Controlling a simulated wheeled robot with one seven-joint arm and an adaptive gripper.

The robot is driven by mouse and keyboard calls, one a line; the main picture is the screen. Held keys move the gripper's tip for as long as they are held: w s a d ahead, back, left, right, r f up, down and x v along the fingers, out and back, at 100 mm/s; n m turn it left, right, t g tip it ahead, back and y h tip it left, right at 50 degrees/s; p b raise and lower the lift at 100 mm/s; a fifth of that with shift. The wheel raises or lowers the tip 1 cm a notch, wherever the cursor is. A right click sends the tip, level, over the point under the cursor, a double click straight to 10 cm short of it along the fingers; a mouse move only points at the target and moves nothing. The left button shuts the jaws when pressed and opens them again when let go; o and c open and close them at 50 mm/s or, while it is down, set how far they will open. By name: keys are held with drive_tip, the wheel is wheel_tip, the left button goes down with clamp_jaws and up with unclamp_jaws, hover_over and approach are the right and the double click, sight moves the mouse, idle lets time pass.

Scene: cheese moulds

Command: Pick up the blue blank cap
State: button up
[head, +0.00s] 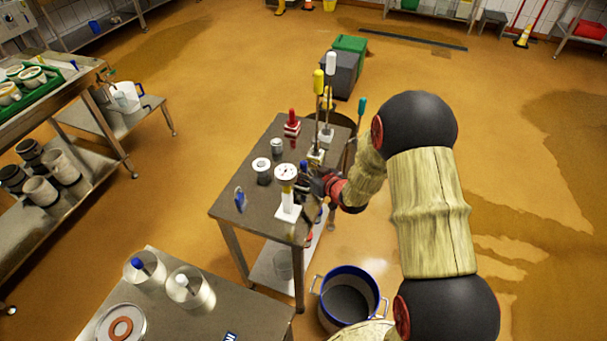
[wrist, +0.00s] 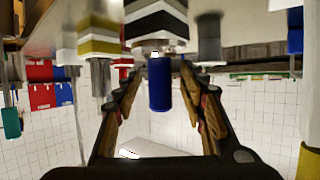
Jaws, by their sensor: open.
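A small blue cylinder (wrist: 160,85), which looks like the blue blank cap, sits between the two fingers of my gripper (wrist: 161,92) in the wrist view, which appears upside down. The fingers are open on either side of it, with a gap visible at each side. In the head view the blue cap (head: 303,166) shows as a small blue spot just behind the white gauge.
A blue-rimmed pot (head: 348,298) is on the floor.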

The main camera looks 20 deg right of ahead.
drive_tip(key=shift+r, duration=0.1)
clamp_jaws()
idle(0.4)
